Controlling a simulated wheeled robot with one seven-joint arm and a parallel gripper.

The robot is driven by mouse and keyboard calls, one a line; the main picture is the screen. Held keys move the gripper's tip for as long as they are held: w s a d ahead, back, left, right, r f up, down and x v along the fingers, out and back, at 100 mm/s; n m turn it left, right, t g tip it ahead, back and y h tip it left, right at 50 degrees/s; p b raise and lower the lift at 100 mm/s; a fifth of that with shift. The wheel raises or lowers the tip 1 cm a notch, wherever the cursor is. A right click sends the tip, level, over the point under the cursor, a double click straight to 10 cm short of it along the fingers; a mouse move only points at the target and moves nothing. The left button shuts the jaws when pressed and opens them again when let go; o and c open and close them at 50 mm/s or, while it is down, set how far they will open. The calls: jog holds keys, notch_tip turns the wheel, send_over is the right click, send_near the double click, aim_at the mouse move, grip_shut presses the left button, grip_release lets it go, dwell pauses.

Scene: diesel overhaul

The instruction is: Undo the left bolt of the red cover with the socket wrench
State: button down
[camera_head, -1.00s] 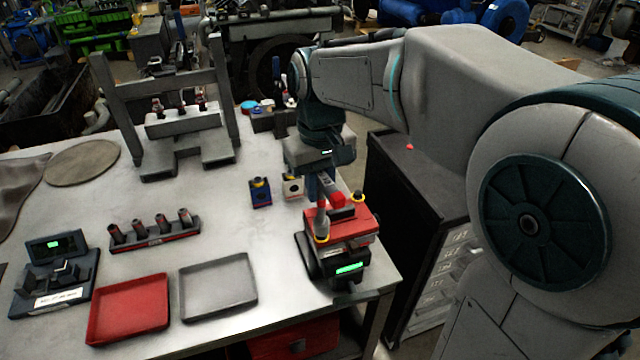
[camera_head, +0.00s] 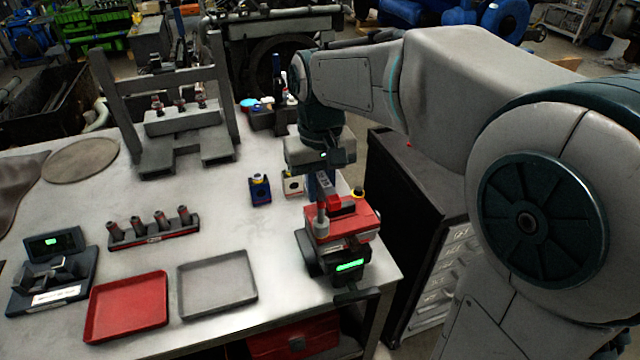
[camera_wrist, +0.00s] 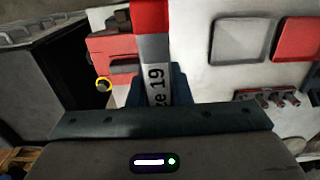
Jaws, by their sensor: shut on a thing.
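My gripper (camera_head: 320,180) is shut on the socket wrench (camera_head: 324,190), whose grey shank with "19" also shows in the wrist view (camera_wrist: 154,60). The socket (camera_head: 321,225) stands upright over the left bolt position of the red cover (camera_head: 352,224). The left bolt itself is hidden under the socket; I cannot tell if it has turned. The right bolt (camera_head: 357,193), with a yellow ring, stands in the cover and shows in the wrist view (camera_wrist: 103,85). A lit green display (camera_head: 350,265) is on the front of the cover's dark fixture.
A red tray (camera_head: 126,274) and a grey tray (camera_head: 252,297) lie left of the fixture. A rack (camera_head: 154,238) holds several sockets. The fixture is near the table's right edge.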

jog(key=n, duration=0.4)
jog(key=n+p, duration=0.1)
jog(key=n, duration=0.3)
jog(key=shift+s+r, duration=0.1)
jog(key=shift+s, duration=0.05)
jog(key=n, duration=0.4)
jog(key=shift+n, duration=0.4)
jog(key=n, duration=0.4)
jog(key=shift+s+d+p, duration=0.1)
jog(key=shift+p, duration=0.3)
jog(key=n, duration=0.4)
jog(key=shift+n, duration=0.3)
jog(key=n+p, duration=0.1)
jog(key=n, duration=0.2)
jog(key=shift+s, duration=0.1)
jog(key=n, duration=0.4)
jog(key=shift+s+d+r+n, duration=0.1)
jog(key=shift+d+n, duration=0.05)
jog(key=shift+n, duration=0.15)
jog(key=n+p, duration=0.1)
jog(key=n, duration=0.3)
